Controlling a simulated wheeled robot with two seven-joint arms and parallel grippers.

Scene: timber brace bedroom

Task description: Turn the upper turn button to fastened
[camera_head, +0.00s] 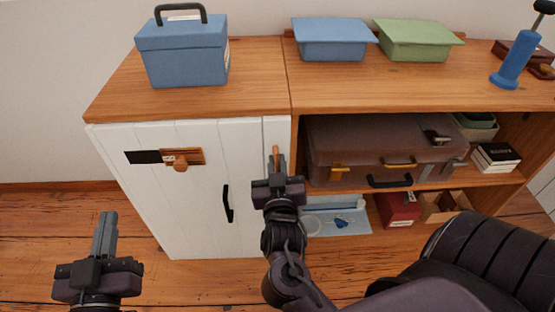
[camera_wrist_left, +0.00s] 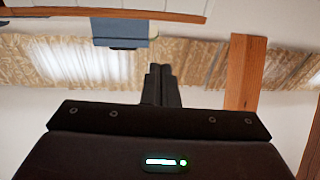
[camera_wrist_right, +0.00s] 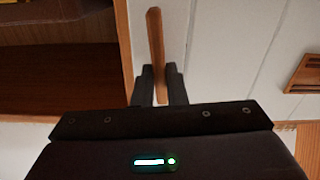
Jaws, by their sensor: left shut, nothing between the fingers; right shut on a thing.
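The upper turn button (camera_head: 276,153) is a small wooden bar near the right edge of the white cabinet door (camera_head: 185,215). It stands nearly upright in the head view. My right gripper (camera_head: 278,168) is shut on its lower part. In the right wrist view the turn button (camera_wrist_right: 155,40) rises from between the right fingers (camera_wrist_right: 159,88), slightly tilted. Its pivot cannot be made out, and my right arm hides the lower right door edge. My left gripper (camera_head: 106,225) is shut and empty, left of the cabinet and apart from it; its fingers also show in the left wrist view (camera_wrist_left: 160,78).
A wooden slide with a round knob (camera_head: 181,166) and a black handle (camera_head: 228,204) are on the door. To its right, open shelves hold a brown suitcase (camera_head: 385,145). A blue box (camera_head: 185,52) and two lidded bins stand on top. Floor left of the cabinet is clear.

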